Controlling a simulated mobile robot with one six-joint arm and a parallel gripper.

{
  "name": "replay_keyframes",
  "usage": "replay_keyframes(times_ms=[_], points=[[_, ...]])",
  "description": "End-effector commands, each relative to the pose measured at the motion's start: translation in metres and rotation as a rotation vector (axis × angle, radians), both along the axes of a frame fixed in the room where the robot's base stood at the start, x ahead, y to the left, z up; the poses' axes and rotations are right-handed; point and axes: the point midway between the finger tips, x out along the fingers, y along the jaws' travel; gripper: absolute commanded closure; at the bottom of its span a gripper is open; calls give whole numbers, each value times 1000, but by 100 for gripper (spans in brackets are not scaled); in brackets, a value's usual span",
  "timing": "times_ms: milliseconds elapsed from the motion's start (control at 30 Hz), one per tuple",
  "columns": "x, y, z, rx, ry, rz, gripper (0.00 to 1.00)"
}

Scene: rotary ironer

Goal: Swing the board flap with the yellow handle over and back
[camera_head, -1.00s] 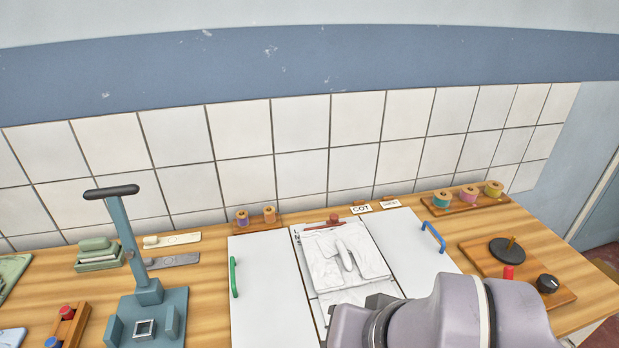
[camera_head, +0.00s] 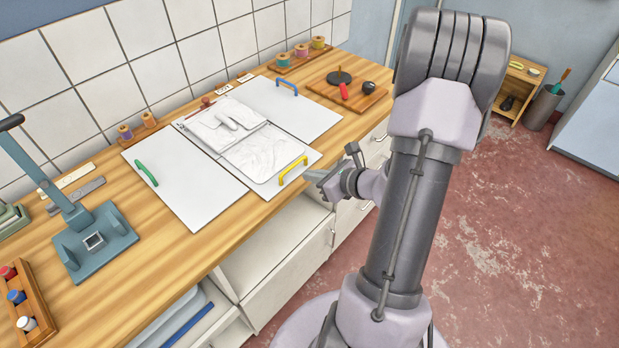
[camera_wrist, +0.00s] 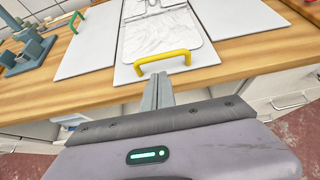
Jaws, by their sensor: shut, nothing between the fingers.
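The yellow handle (camera_head: 293,170) stands at the front edge of the middle board flap (camera_head: 262,187), which lies flat with a white folded garment (camera_head: 225,123) on it. In the wrist view the yellow handle (camera_wrist: 162,61) is just beyond my fingertips. My gripper (camera_head: 312,178) is shut and empty, just right of the yellow handle in the head view. In the wrist view my gripper (camera_wrist: 163,76) points at the handle, with a small gap that is hard to judge.
A left flap with a green handle (camera_head: 147,173) and a right flap with a blue handle (camera_head: 288,85) lie flat on the wooden worktop (camera_head: 165,271). A blue press (camera_head: 85,230) stands at left. A dark knob (camera_head: 368,87) sits on a board at right. Open floor lies right.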

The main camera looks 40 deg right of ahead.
Motion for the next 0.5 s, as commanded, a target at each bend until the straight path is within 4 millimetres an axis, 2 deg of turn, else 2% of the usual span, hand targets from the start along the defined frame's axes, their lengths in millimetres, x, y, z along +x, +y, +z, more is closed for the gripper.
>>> replay_keyframes(times_ms=[33,200,333,500], points=[[9,2,-9,1,0,4,100],[35,4,-23,-1,1,5,100],[46,5,-28,-1,0,4,100],[50,5,-29,-1,0,3,100]])
